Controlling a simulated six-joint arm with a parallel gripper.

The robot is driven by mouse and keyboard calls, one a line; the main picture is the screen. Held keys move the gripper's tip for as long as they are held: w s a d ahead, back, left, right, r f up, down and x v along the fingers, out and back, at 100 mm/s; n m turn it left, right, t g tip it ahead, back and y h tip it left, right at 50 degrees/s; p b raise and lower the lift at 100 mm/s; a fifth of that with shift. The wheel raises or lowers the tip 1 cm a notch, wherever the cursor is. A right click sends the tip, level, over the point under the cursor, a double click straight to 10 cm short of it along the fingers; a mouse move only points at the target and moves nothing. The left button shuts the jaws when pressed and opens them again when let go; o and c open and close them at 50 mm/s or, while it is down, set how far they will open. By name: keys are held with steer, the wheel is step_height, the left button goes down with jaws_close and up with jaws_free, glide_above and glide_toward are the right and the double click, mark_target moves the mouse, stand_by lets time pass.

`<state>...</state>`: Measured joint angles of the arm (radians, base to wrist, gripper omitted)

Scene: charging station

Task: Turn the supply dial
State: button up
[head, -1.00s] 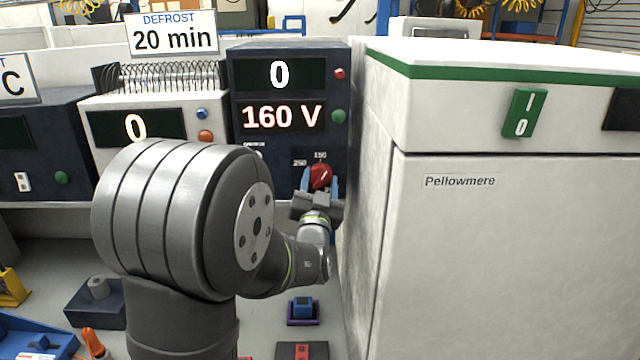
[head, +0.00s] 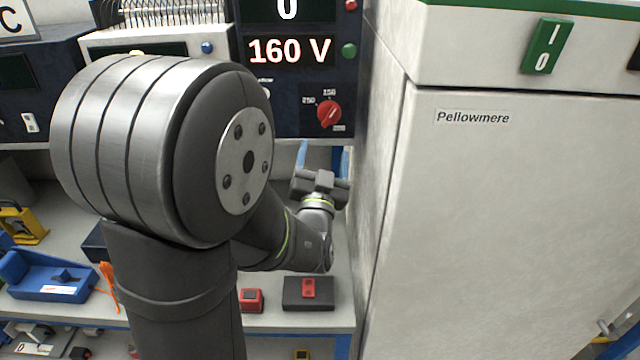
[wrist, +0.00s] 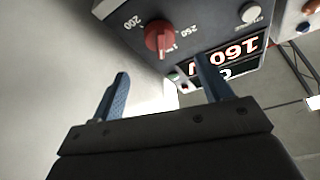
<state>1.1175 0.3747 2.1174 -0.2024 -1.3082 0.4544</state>
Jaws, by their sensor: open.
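The red supply dial (head: 329,113) sits at the lower right of the dark blue supply unit (head: 300,84), with 150 and 250 marks near it. The unit's lower display (head: 290,51) reads 160 V and the upper one reads 0. My gripper (head: 322,158) is open and empty, below the dial and apart from it. In the wrist view the dial (wrist: 158,38) shows upside down beyond the blue fingers (wrist: 163,75), with nothing between them. Marks 200 and 250 show beside it; the exact pointer setting is hard to read.
A large white cabinet (head: 480,200) labelled Pellowmere stands close on the right, with a green switch (head: 546,46). A green button (head: 348,50) is above the dial. A dark block with a red part (head: 309,292) and a red box (head: 251,300) lie on the shelf below.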

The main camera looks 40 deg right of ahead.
steer(key=v, duration=0.7)
steer(key=shift+a+f, duration=0.1)
steer(key=w+a+f+n+g+y, duration=0.2)
steer(key=a+y, duration=0.2)
steer(key=a, duration=0.3)
steer(key=w+a+f+n+g+y, duration=0.1)
steer(key=w+a+f+n+y, duration=0.2)
steer(key=a, duration=0.5)
steer(key=s+a+f+n+g+y, duration=0.1)
steer(key=s+a+f+g+y, duration=0.1)
steer(key=a, duration=0.4)
steer(key=s+a+f+n+g+y, duration=0.1)
steer(key=s+a+f+y, duration=0.1)
steer(key=s+a, duration=0.3)
steer(key=s+a+f+n+g+y, duration=0.2)
steer(key=s+a+y, duration=0.2)
steer(key=a, duration=0.3)
steer(key=shift+g, duration=0.3)
